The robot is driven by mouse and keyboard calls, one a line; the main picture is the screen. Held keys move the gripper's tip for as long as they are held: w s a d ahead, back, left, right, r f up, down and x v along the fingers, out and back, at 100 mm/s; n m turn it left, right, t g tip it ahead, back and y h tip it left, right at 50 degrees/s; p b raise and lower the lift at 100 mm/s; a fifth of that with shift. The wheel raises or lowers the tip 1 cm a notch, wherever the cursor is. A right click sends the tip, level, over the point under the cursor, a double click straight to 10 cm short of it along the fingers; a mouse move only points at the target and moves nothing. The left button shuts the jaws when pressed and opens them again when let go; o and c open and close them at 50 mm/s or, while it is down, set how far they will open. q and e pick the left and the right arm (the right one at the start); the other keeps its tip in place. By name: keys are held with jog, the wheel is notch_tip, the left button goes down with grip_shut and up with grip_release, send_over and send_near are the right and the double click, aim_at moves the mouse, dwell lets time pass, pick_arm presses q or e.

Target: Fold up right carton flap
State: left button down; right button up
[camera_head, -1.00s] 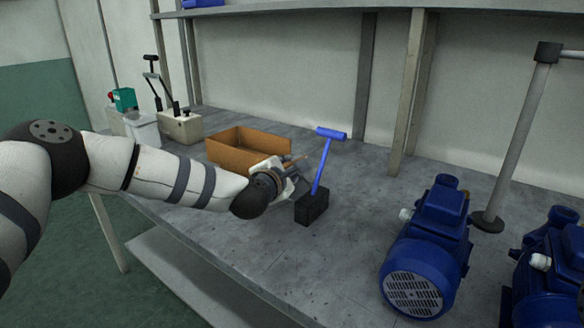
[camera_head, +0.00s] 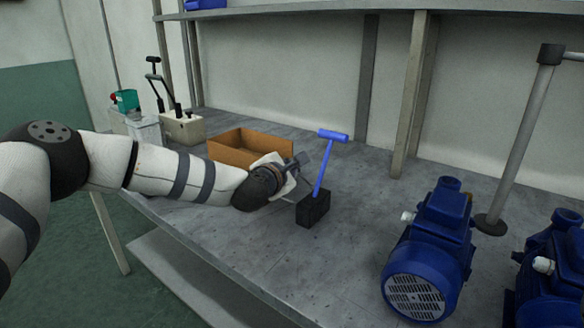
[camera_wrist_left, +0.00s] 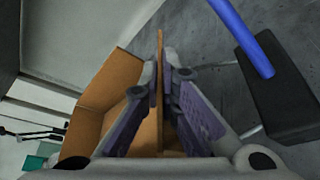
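The open brown carton (camera_head: 228,156) stands on the bench in the head view, left of centre. Its right flap (camera_wrist_left: 160,48) shows nearly edge-on in the left wrist view, standing up between my fingers. My left gripper (camera_wrist_left: 161,74) has one finger on each side of the flap, and the fingers look closed on it. In the head view my left gripper (camera_head: 299,163) is at the carton's right end, and my wrist hides the lower part there. My right gripper is not in view.
A black block (camera_head: 313,209) with a blue T-shaped handle (camera_head: 324,165) stands close right of my left gripper. Blue pumps (camera_head: 430,248) and a grey post (camera_head: 517,140) are at the right. A lever device (camera_head: 181,127) stands behind left. The front middle bench is clear.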

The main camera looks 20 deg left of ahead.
pick_arm(q)
jog(key=n, duration=0.1)
jog(key=a+r+n+g+h, duration=0.1)
jog(key=a+n+h, duration=0.1)
jog(key=n, duration=0.1)
jog(key=shift+w+a+r+g, duration=0.15)
jog(key=shift+w+r+g, duration=0.2)
jog(key=shift+w+g, duration=0.05)
jog(key=shift+w+a+r+n+h, duration=0.1)
jog(key=shift+a+r+n+h, duration=0.05)
jog(key=shift+a+n+h, duration=0.3)
jog(key=shift+w+a+r+n+h, duration=0.1)
jog(key=shift+n+h, duration=0.15)
jog(key=shift+n, duration=0.3)
jog(key=shift+w+a+n+g+h, duration=0.15)
jog(key=shift+a+n+g+h, duration=0.15)
jog(key=shift+n+g, duration=0.1)
jog(key=c, duration=1.8)
grip_release()
jog(key=shift+c, duration=0.2)
